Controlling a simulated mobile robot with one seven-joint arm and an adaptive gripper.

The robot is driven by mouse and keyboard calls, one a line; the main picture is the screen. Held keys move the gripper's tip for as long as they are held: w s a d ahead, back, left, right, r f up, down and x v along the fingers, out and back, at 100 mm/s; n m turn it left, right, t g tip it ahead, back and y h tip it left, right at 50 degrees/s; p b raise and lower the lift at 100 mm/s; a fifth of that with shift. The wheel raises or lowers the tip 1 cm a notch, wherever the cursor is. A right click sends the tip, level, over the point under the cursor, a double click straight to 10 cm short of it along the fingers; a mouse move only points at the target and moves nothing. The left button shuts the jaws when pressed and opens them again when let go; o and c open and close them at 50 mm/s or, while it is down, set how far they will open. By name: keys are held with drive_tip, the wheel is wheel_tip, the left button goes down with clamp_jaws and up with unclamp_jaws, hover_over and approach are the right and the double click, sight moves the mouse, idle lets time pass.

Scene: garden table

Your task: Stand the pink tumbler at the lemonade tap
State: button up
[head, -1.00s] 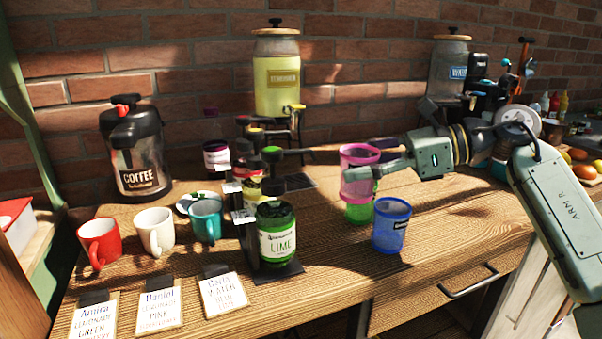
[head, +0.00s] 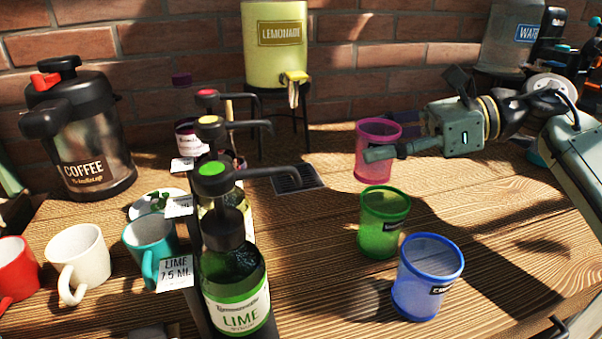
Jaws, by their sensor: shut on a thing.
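The pink tumbler (head: 376,160) is upright in the middle right of the head view. My gripper (head: 385,150) is shut on it from the right, with one finger across its near side; the other finger is mostly hidden. I cannot tell whether its base touches the table. The lemonade dispenser (head: 274,50) stands at the back wall on a dark stand. Its yellow tap (head: 294,80) faces forward, left of and above the tumbler. A dark drip grate (head: 299,178) lies on the table below and in front of the tap.
A green tumbler (head: 383,225) and a blue tumbler (head: 428,278) stand in front of the pink one. Syrup pump bottles, with the lime bottle (head: 233,285) nearest, stand left of the grate, a spout reaching toward it. Mugs and a coffee urn (head: 78,130) are further left.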

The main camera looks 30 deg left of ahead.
drive_tip(key=shift+s+f, duration=0.1)
drive_tip(key=shift+f, duration=0.35)
drive_tip(key=shift+s+a, duration=0.1)
drive_tip(key=shift+a, duration=0.2)
drive_tip(key=a+f+p, duration=0.1)
drive_tip(key=a+p, duration=0.1)
drive_tip(key=a, duration=0.3)
drive_tip(key=w+a+f+p, duration=0.1)
drive_tip(key=a+f+p, duration=0.1)
drive_tip(key=a, duration=0.3)
drive_tip(key=a+f+p, duration=0.1)
drive_tip(key=a+p, duration=0.1)
drive_tip(key=a, duration=0.3)
drive_tip(key=shift+w+a+f, duration=0.1)
drive_tip(key=shift+w+f, duration=0.25)
drive_tip(key=shift+w, duration=0.05)
drive_tip(key=shift+f, duration=0.2)
drive_tip(key=shift+f+b, duration=0.3)
drive_tip(key=shift+b, duration=0.1)
drive_tip(key=o, duration=1.1)
drive_tip(key=shift+r, duration=0.1)
drive_tip(key=shift+o, duration=0.2)
